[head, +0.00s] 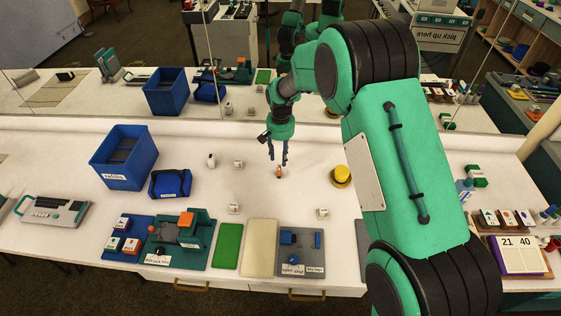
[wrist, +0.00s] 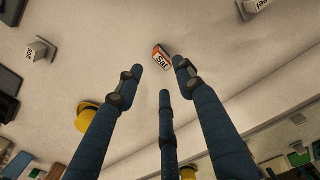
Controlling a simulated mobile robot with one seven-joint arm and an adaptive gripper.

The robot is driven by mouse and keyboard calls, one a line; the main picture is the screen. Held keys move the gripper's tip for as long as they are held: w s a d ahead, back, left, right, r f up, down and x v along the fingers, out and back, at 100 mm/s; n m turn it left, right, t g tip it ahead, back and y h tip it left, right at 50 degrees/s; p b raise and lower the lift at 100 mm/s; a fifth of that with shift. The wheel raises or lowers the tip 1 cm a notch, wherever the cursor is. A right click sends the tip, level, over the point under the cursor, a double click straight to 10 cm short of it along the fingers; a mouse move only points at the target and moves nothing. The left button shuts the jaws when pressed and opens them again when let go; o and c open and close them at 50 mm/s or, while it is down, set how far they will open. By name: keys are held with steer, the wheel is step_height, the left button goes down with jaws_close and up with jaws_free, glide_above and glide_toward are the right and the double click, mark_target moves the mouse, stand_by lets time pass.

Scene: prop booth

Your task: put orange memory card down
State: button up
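The orange memory card (head: 279,171) is on the white table just below my gripper (head: 278,161) in the head view. In the wrist view the card (wrist: 161,57) shows an orange edge and a white label reading "Sat". It lies just beyond the fingertips of my gripper (wrist: 158,72), roughly between the two outer fingers, with visible gaps on both sides. My gripper is open, fingers pointing down at the table. Nothing shows held in it.
Small white labelled blocks (head: 239,164) stand around, with bare table between. A yellow round object (head: 341,175) is to the right. Green (head: 228,246) and cream (head: 260,248) mats lie in front. A mirror-like panel stands behind.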

steer(key=shift+r, duration=1.8)
steer(key=s+d+r+t, duration=0.1)
steer(key=s+d+r, duration=0.4)
steer(key=r, duration=0.4)
steer(key=s+d+r+t, duration=0.1)
steer(key=s+d+r, duration=0.5)
steer(key=r, duration=0.3)
steer(key=s+d+r+t, duration=0.1)
steer(key=s+d+r, duration=0.4)
steer(key=r, duration=0.4)
steer(key=s+d+r+t, duration=0.1)
steer(key=s+d, duration=0.2)
steer(key=s, duration=0.6)
steer(key=s+d+r, duration=0.2)
steer(key=s+d, duration=0.2)
steer(key=s, duration=0.5)
steer(key=s+d+r+t, duration=0.1)
steer(key=s+d, duration=0.2)
steer(key=s, duration=0.6)
steer(key=shift+s+d+r+t, duration=0.25)
steer(key=shift+s+r+t, duration=0.05)
steer(key=shift+s+r, duration=0.05)
